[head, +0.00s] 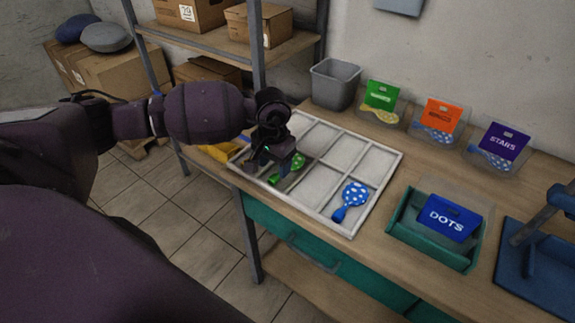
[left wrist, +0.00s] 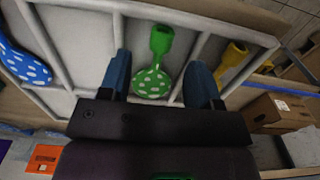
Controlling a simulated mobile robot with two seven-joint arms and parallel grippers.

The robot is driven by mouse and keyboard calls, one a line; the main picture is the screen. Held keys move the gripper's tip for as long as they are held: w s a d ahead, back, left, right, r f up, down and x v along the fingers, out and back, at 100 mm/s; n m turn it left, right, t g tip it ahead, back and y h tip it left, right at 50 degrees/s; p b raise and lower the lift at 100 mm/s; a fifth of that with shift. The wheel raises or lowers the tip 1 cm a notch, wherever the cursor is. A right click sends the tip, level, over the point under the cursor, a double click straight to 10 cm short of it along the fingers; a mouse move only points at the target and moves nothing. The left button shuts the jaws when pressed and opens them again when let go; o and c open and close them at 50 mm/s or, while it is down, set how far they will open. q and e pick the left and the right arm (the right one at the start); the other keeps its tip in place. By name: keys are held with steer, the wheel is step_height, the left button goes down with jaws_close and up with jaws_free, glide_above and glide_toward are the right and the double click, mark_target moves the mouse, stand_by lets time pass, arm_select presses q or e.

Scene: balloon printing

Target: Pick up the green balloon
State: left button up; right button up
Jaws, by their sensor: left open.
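The green balloon (head: 291,167) lies in a front compartment of the white divided tray (head: 376,188). It has light dots on its round part and a plain green neck. My left gripper (head: 275,165) is over that compartment, open, and partly hides the balloon in the head view. In the left wrist view the green balloon (left wrist: 153,75) shows between the two blue fingertips (left wrist: 160,78), with a gap on each side. The neck points away from the gripper. My right gripper is not in view.
A teal tray (head: 404,225) holds a blue DOTS card (head: 450,217). A grey bin (head: 334,84) and several card holders stand behind. Other compartments are empty.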

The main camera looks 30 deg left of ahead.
mark_target(274, 175)
arm_select(q)
steer(key=shift+f, duration=2.25)
steer(key=c, duration=0.8)
